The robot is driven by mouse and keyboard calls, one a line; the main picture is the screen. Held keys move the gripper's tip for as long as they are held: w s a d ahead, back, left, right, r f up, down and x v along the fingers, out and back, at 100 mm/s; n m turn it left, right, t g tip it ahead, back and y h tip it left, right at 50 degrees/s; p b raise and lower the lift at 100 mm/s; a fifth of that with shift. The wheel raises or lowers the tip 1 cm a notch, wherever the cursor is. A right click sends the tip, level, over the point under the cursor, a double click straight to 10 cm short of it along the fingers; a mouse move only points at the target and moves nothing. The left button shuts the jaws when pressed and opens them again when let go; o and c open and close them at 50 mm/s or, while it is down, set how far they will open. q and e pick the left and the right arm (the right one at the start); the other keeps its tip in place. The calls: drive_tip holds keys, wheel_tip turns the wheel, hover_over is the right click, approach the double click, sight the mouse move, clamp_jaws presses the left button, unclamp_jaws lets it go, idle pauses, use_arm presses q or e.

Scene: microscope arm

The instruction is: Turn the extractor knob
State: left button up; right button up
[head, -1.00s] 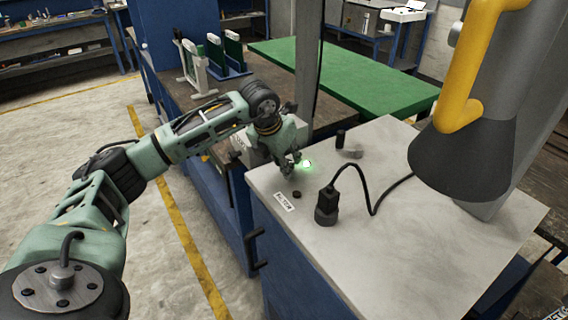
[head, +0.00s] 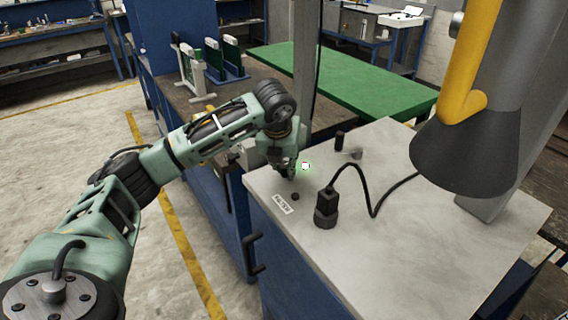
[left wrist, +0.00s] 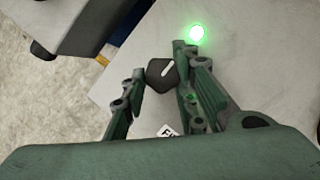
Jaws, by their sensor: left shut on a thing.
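A dark knob (left wrist: 162,73) with a white pointer line sits on the pale bench top, between the fingertips of my left gripper in the left wrist view (left wrist: 160,80). The fingers are shut on it from both sides. In the head view my left gripper (head: 289,172) points down at the bench's near left part and hides this knob. A glowing green light (head: 305,166) is just beside the fingertips, and it also shows in the left wrist view (left wrist: 197,34). My right gripper is in neither view.
A small dark round piece (head: 295,196) and a white label (head: 282,204) lie close by on the bench top (head: 400,255). A black plug with a cable (head: 326,205) stands to the right. A grey hood with a yellow handle (head: 465,150) hangs at the right.

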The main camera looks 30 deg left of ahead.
use_arm(q)
drive_tip(key=shift+w+a+r, duration=0.1)
drive_tip(key=shift+a+r, duration=0.15)
drive_tip(key=shift+a, duration=0.1)
drive_tip(key=o, duration=0.8)
drive_tip(key=shift+o, duration=1)
drive_tip(key=shift+a, duration=0.1)
drive_tip(key=shift+f, duration=0.1)
drive_tip(key=shift+f, duration=0.1)
drive_tip(key=shift+d, duration=0.2)
drive_tip(key=v, duration=1.2)
drive_tip(key=shift+s, duration=0.2)
drive_tip(key=shift+f, duration=0.1)
